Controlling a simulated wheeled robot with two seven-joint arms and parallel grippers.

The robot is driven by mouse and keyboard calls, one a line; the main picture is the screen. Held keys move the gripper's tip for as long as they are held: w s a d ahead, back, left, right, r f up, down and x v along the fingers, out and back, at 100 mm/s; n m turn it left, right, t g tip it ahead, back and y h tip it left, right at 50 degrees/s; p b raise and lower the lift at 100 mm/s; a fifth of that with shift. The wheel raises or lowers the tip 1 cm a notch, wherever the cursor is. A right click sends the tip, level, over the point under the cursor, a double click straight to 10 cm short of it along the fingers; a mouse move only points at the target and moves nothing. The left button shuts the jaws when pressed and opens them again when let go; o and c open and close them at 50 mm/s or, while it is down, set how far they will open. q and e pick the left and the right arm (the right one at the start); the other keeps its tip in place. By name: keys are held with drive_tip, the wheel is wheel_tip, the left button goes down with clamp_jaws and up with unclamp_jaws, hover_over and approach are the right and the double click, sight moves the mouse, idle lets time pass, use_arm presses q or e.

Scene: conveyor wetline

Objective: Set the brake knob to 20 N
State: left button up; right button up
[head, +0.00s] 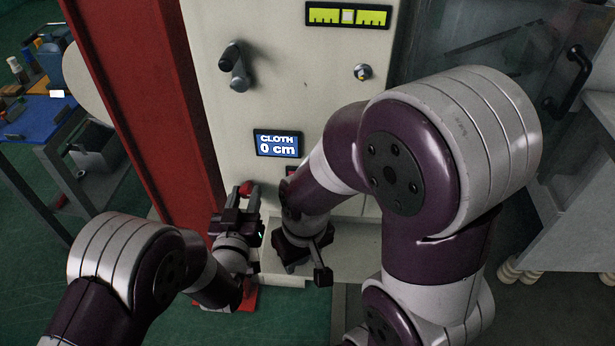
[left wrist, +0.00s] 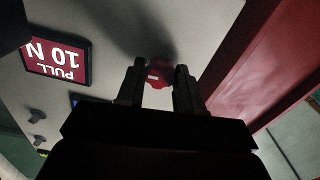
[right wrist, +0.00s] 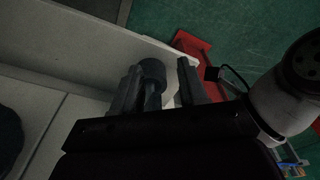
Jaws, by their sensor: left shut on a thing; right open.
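The red brake knob (head: 246,187) is on the machine's pale front, low beside the red post. My left gripper (head: 240,203) is shut on it. In the left wrist view the red knob (left wrist: 160,74) shows between the fingertips, with a small pale mark on its face. The display (left wrist: 57,58) there reads PULL 10 N, upside down; in the head view my right arm mostly hides it. My right gripper (head: 298,256) is low in front of the machine. In the right wrist view its fingers (right wrist: 158,88) are open, with a dark rounded handle (right wrist: 152,70) between them; contact is unclear.
A blue display (head: 277,143) reads CLOTH 0 cm. Above are a dark handle (head: 234,66), a small round lock-like fitting (head: 363,72) and a yellow-green scale (head: 347,15). The red post (head: 150,100) stands close to my left gripper. A blue-topped bench (head: 45,120) is at the far left.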

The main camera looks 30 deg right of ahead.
idle(0.3)
use_arm(q)
drive_tip(key=shift+m, duration=1.7)
drive_tip(key=m+p, duration=0.1)
drive_tip(key=m, duration=0.2)
drive_tip(key=shift+m, duration=0.3)
drive_tip(key=shift+m, duration=1.7)
